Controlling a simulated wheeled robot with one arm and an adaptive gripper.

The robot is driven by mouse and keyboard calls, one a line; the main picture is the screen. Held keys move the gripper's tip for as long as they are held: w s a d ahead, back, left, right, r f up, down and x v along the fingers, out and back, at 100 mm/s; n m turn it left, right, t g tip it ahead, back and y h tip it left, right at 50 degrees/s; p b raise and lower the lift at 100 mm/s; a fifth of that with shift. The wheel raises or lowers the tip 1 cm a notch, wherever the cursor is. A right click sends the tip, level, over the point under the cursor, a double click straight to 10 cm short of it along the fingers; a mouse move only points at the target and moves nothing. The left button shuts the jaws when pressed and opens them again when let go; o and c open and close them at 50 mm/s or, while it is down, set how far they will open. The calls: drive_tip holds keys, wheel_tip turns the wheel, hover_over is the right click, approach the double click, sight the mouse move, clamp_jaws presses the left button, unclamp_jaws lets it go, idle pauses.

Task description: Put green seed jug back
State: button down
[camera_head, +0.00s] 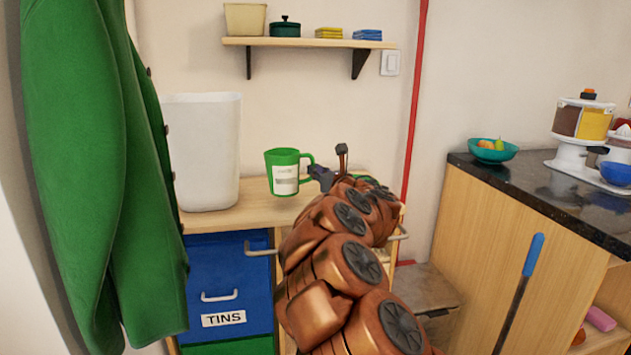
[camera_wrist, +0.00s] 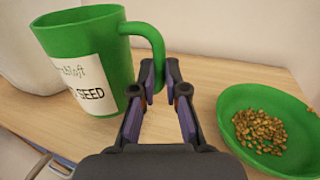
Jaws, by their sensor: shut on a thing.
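The green seed jug (camera_head: 284,158) has a white label, on which the wrist view shows the word SEED, and it also shows in the wrist view (camera_wrist: 118,65). It is upright or nearly so at the wooden top (camera_head: 250,211), right of a tall white bin. I cannot tell whether its base touches the wood. My gripper (camera_head: 323,176) is at the jug's right side, with its fingers (camera_wrist: 162,78) shut on the handle. A green bowl (camera_wrist: 230,103) of brown seeds sits right of my gripper in the wrist view; my arm hides that area in the head view.
The white bin (camera_head: 205,150) stands close left of the jug. A green coat (camera_head: 95,170) hangs at the left. A wall shelf (camera_head: 300,42) is above. A dark counter (camera_head: 540,190) with a teal fruit bowl (camera_head: 492,151) is at the right, near a blue-handled pole (camera_head: 533,255).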

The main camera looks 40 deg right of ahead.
drive_tip(key=shift+f, duration=0.2)
drive_tip(key=f, duration=0.1)
drive_tip(key=d+f, duration=0.1)
drive_tip(key=s+f, duration=0.1)
drive_tip(key=shift+d+b, duration=0.3)
drive_tip(key=shift+s+d+r, duration=0.1)
drive_tip(key=shift+s+d, duration=0.1)
drive_tip(key=shift+w+a+f+b, duration=0.15)
drive_tip(key=shift+a+f+b, duration=0.05)
drive_tip(key=shift+f+b, duration=0.15)
drive_tip(key=c, duration=1.5)
unclamp_jaws()
drive_tip(key=shift+a+r, duration=0.1)
drive_tip(key=shift+c, duration=0.2)
drive_tip(key=o, duration=0.3)
drive_tip(key=shift+w+a, duration=0.25)
drive_tip(key=shift+o, duration=0.2)
